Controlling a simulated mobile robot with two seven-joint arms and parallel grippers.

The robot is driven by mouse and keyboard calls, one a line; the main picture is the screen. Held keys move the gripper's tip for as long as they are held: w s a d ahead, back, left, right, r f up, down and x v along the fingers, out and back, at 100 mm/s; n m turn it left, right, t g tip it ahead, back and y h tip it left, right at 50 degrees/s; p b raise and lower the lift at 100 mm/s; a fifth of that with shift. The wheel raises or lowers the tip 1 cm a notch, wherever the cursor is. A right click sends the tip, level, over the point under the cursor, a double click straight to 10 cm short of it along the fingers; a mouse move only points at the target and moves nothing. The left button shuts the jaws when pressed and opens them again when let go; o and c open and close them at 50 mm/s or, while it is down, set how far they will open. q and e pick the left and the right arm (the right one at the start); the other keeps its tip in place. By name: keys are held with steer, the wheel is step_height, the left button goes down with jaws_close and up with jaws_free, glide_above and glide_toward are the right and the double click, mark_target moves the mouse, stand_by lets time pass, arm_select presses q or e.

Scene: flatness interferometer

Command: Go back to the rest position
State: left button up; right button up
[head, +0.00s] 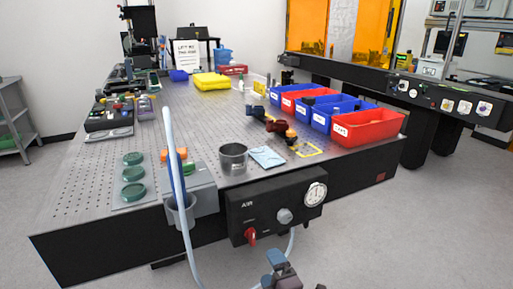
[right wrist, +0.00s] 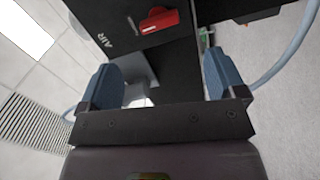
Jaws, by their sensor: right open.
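My right gripper (head: 280,262) is at the bottom edge of the head view, in front of the table and below the black air panel (head: 262,212). In the right wrist view my right gripper (right wrist: 160,78) has its two blue fingers wide apart, with nothing between them. Past the fingers are the dark air panel and its red knob (right wrist: 158,20). My left gripper does not show in the head view.
A pale blue hose (head: 178,165) rises from a grey holder (head: 181,213) on the perforated table's (head: 75,205) front edge and hangs down close to my right gripper. A grey cup (head: 233,160) and blue and red bins (head: 365,127) stand on the table. The floor at right is clear.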

steer(key=s+d+r+m+g+h+p, duration=0.1)
steer(key=s+d+m+h, duration=0.1)
steer(key=s+d+m, duration=0.4)
steer(key=s+d+r+m+h+p, duration=0.1)
steer(key=d+m+h+p, duration=0.1)
steer(key=d+m, duration=0.35)
arm_select(q)
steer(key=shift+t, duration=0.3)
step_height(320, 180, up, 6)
steer(key=p, duration=0.4)
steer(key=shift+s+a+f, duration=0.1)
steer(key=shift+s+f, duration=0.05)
arm_select(e)
steer(key=s+d+f+m+g+h, duration=0.1)
steer(key=s+d+f+m, duration=0.1)
steer(key=s, duration=0.6)
steer(key=s+d+f+m+g+h, duration=0.1)
steer(key=s+d+f+m+g, duration=0.1)
steer(key=s+d, duration=0.3)
steer(key=s+d+f+m+g+h, duration=0.1)
steer(key=s+d+m, duration=0.3)
steer(key=s, duration=0.7)
steer(key=shift+s+d+f, duration=0.25)
steer(key=shift+f, duration=0.2)
